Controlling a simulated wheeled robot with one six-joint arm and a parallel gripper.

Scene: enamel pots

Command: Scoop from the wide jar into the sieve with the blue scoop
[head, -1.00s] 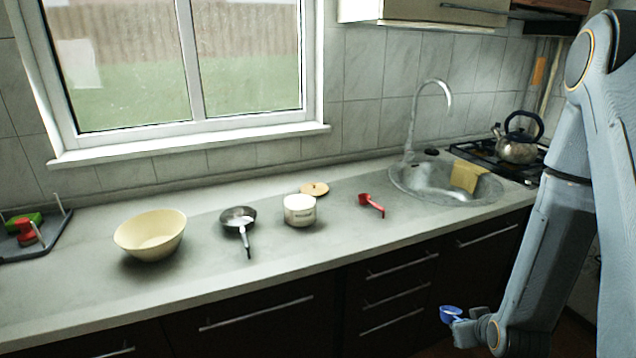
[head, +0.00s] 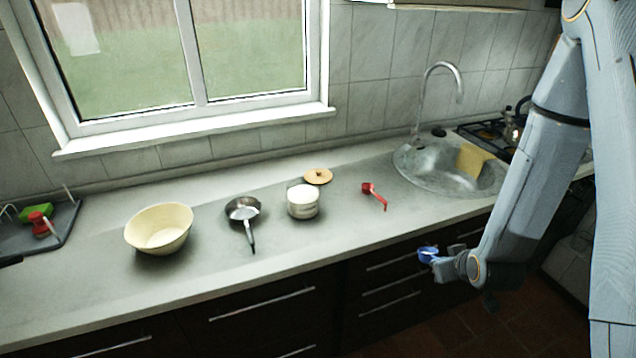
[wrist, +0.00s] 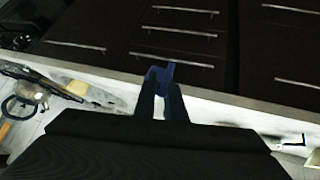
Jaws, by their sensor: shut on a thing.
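My gripper (head: 438,258) is shut on the blue scoop (head: 427,254) in front of the counter's drawers. In the wrist view the blue scoop (wrist: 162,73) shows between the finger ends of my gripper (wrist: 163,92). The wide jar (head: 303,203) stands open on the counter, with white contents near its top. The sieve (head: 242,209) lies to the left of the jar, with its dark handle pointing toward the front edge. A round tan lid (head: 318,176) lies behind the jar.
A cream bowl (head: 160,230) stands left of the sieve. A red scoop (head: 374,194) lies right of the jar. The sink (head: 448,180) with a yellow cloth (head: 473,158) is farther right. A grey tray (head: 62,238) is at far left. The front counter strip is clear.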

